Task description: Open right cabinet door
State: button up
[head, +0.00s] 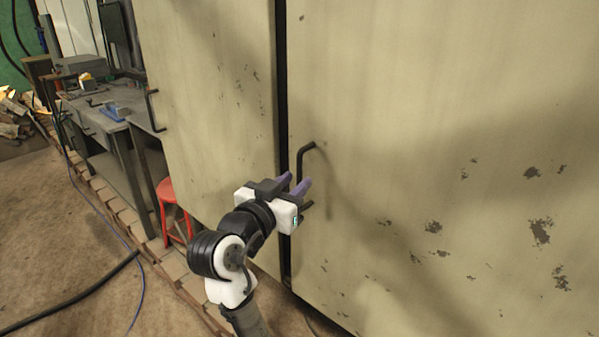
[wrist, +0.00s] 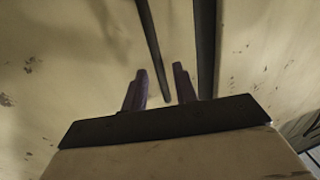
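The right cabinet door (head: 430,130) is a large beige panel with chipped paint. It looks shut, beside a dark vertical gap (head: 282,90). Its black bar handle (head: 302,158) stands near that gap; my gripper hides part of it in the head view. My gripper (head: 296,184) is at the handle's lower half, its purple fingers pointing at the door. In the wrist view, my gripper (wrist: 160,70) is open, and the handle (wrist: 152,50) runs between the two fingers. A space shows on each side, so the fingers do not appear closed on it.
The left cabinet door (head: 215,90) has its own black handle (head: 152,110). A red stool (head: 172,208) and a grey workbench (head: 108,112) stand to the left. A black cable (head: 75,295) lies on the brown floor, which is open at the lower left.

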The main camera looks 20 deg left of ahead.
jog(key=shift+w+d, duration=0.2)
jog(key=shift+w, duration=1.25)
jog(key=shift+c, duration=0.3)
grip_shut()
